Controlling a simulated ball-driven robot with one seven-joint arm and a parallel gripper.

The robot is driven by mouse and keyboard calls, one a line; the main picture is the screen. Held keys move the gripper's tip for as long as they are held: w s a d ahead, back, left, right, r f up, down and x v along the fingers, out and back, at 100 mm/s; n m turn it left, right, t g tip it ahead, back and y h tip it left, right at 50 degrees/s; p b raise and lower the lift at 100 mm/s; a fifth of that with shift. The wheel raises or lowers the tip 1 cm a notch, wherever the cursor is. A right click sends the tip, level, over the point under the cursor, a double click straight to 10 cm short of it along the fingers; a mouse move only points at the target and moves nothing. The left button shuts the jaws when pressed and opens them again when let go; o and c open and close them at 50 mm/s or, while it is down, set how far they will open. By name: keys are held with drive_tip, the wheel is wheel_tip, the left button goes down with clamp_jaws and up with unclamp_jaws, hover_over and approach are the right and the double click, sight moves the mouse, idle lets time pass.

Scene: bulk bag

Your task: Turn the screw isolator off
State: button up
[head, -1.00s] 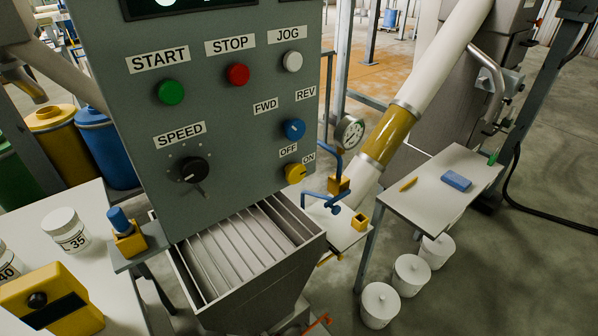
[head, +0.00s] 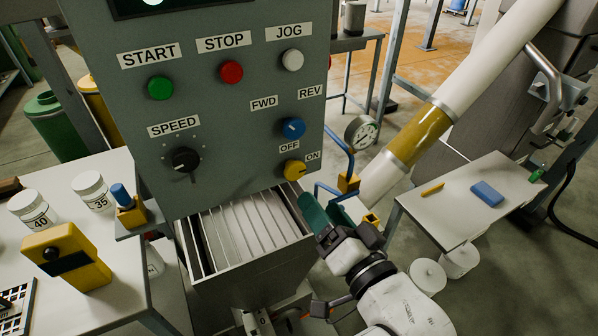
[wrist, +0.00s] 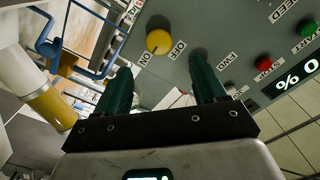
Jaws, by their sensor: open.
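The screw isolator is a yellow rotary knob (head: 294,170) at the lower right of the grey control panel, between the OFF label (head: 289,146) and the ON label (head: 313,155). In the wrist view the yellow knob (wrist: 159,41) lies ahead, between the lines of the two dark green fingers and apart from them. My gripper (head: 318,212) is open and empty, below and to the right of the knob in the head view. In the wrist view the fingers of my gripper (wrist: 160,85) point toward the panel.
A blue FWD/REV knob (head: 293,128) sits just above, with a black speed knob (head: 184,160) to the left. A grated hopper (head: 250,275) stands below the panel. A blue bent bar (head: 346,160) and a round gauge (head: 362,133) stand to the right.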

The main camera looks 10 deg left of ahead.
sight(297, 173)
drive_tip(key=p+x, duration=0.1)
drive_tip(key=x, duration=0.8)
drive_tip(key=shift+w+a, duration=0.15)
drive_tip(key=shift+w, duration=0.1)
drive_tip(key=shift+c, duration=0.3)
drive_tip(key=shift+f, duration=0.1)
drive_tip(key=c, duration=1)
